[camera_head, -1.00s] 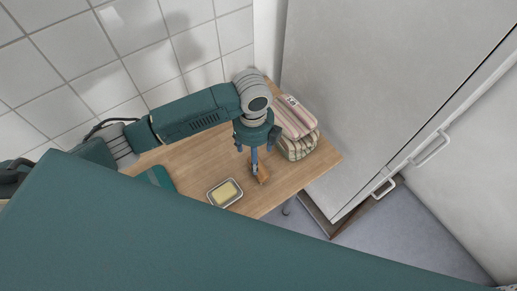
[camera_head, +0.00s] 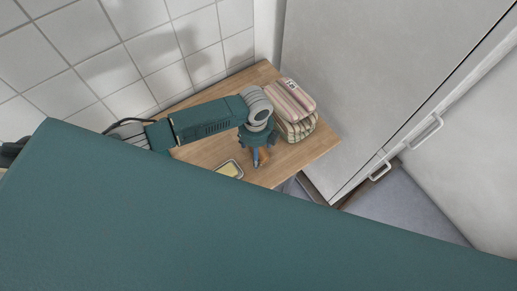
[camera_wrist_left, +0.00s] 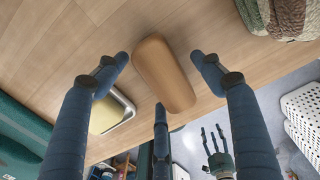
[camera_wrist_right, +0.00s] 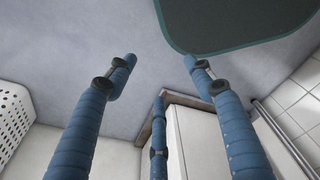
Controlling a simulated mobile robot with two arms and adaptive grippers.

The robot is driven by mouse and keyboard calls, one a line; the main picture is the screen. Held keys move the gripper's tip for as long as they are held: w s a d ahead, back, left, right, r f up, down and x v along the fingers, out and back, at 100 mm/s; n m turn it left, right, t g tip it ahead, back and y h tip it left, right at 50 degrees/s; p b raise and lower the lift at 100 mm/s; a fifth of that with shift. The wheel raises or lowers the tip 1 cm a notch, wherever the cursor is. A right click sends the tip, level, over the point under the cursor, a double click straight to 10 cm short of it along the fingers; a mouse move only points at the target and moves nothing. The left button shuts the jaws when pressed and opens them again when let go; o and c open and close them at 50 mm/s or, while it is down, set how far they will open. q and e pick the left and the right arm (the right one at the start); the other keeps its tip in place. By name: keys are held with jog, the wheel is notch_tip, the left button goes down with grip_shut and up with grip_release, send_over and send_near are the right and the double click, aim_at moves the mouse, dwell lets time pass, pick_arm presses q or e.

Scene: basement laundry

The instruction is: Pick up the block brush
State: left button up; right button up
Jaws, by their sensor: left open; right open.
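The block brush is a tan, rounded wooden block (camera_wrist_left: 164,75) lying on the wooden table (camera_wrist_left: 50,50). In the left wrist view it sits between the spread fingers of my left gripper (camera_wrist_left: 161,58), its long side running roughly along them. In the head view the brush (camera_head: 265,154) shows only in part beside the fingers of my left gripper (camera_head: 256,160). That gripper is open, pointing down, and I cannot tell whether any finger touches the brush. My right gripper (camera_wrist_right: 160,62) is open and empty, away from the table top, with grey floor behind it.
A dish with a yellow block (camera_head: 230,170) lies left of the brush. Folded striped towels (camera_head: 294,105) are stacked behind it to the right. A tall pale cabinet (camera_head: 370,70) stands right of the table. A white perforated basket (camera_wrist_left: 305,115) is beyond the table edge.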

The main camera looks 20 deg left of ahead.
pick_arm(q)
jog(key=shift+f, duration=0.1)
jog(key=c, duration=1.3)
pick_arm(e)
jog(key=shift+s+d+f, duration=0.1)
jog(key=shift+s+d, duration=0.05)
jog(key=shift+s, duration=0.9)
pick_arm(q)
jog(key=shift+c, duration=0.2)
pick_arm(e)
jog(key=shift+w+d, duration=0.1)
jog(key=shift+w, duration=0.05)
